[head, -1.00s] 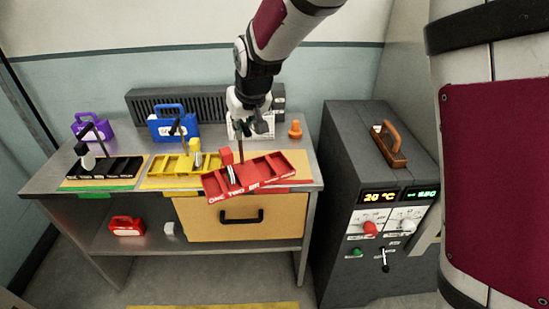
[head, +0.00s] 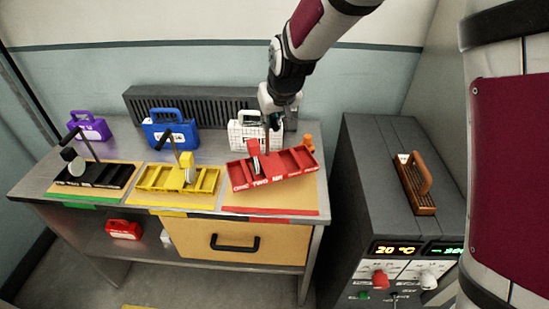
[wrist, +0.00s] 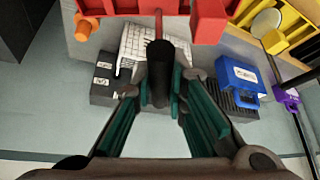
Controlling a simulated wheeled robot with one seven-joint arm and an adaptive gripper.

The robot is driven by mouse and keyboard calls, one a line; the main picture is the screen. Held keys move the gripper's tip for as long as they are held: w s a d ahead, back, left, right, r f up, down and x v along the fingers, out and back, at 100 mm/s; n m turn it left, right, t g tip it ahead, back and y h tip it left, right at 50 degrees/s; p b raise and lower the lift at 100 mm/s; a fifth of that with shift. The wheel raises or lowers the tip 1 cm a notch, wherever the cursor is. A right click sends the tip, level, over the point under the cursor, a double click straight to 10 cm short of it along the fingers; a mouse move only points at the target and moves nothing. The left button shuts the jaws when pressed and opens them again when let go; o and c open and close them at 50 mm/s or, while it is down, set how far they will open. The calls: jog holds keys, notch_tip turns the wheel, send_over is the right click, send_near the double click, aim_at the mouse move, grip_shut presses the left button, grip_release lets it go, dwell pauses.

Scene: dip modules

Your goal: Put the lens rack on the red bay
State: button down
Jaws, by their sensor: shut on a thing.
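The lens rack, as I take it, is a red tray (head: 300,178) with several compartments, lettering on its front and an upright post. My gripper (head: 271,118) is shut on the dark grip at the top of this post, which shows between the fingers in the wrist view (wrist: 160,75). The rack is turned, its right end farther back, over the red bay (head: 290,199), a tan board with a red front strip. I cannot tell whether the rack touches the board. The wrist view shows only part of the rack (wrist: 128,6) at the top.
A yellow rack (head: 150,186) and a black rack (head: 75,183), both with tall posts, stand to the left. Behind are blue (head: 170,135), purple (head: 90,128) and white (head: 245,137) cases and an orange knob-like piece (head: 309,141). A grey cabinet (head: 372,165) stands right.

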jog(key=shift+f+p, duration=0.35)
jog(key=shift+f, duration=3.35)
jog(key=c, duration=1.6)
grip_release()
jog(key=shift+f, duration=0.1)
